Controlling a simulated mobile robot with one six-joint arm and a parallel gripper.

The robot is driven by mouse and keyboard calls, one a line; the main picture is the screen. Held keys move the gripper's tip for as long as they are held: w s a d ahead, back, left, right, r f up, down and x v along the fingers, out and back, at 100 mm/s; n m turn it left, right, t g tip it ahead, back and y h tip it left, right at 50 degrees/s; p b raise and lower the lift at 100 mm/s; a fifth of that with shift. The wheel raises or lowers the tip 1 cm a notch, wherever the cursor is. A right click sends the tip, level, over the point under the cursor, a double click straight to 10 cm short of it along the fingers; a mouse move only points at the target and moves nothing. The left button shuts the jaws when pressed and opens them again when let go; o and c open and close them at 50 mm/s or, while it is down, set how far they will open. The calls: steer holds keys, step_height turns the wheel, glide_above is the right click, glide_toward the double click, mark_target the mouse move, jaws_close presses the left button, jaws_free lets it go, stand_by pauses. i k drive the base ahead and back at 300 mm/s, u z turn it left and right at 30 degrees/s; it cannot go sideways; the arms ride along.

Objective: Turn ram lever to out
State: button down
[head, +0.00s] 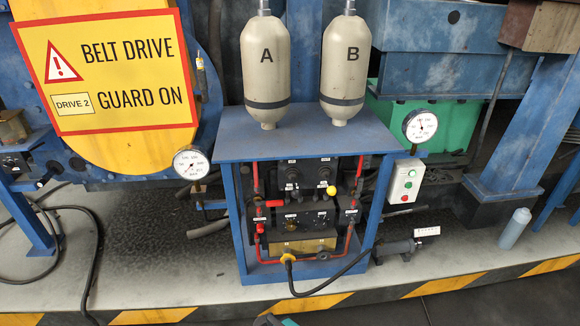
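A blue open-fronted cabinet (242,240) holds dark control panels with several small knobs and levers. A lever with a yellow ball knob (331,190) sticks out at the right of the upper panel. A red handle (273,203) and a smaller red handle (260,228) are on the pipework at the left. The labels are too small to read, so I cannot tell which one is the ram lever or its position. My gripper is not in view; only a small dark and teal part shows at the bottom edge.
Two beige bottles marked A (266,70) and B (346,70) stand on the cabinet. A black hose (340,275) loops out in front. A button box (405,181) and a grey bottle (514,229) are at right. The striped step edge (320,303) crosses the front.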

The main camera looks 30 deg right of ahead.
mark_target(332, 190)
steer(key=u, duration=0.1)
steer(key=k, duration=0.5)
steer(key=u, duration=0.55)
steer(key=k, duration=0.85)
steer(key=u, duration=0.5)
steer(key=i, duration=1.4)
steer(key=z, duration=0.55)
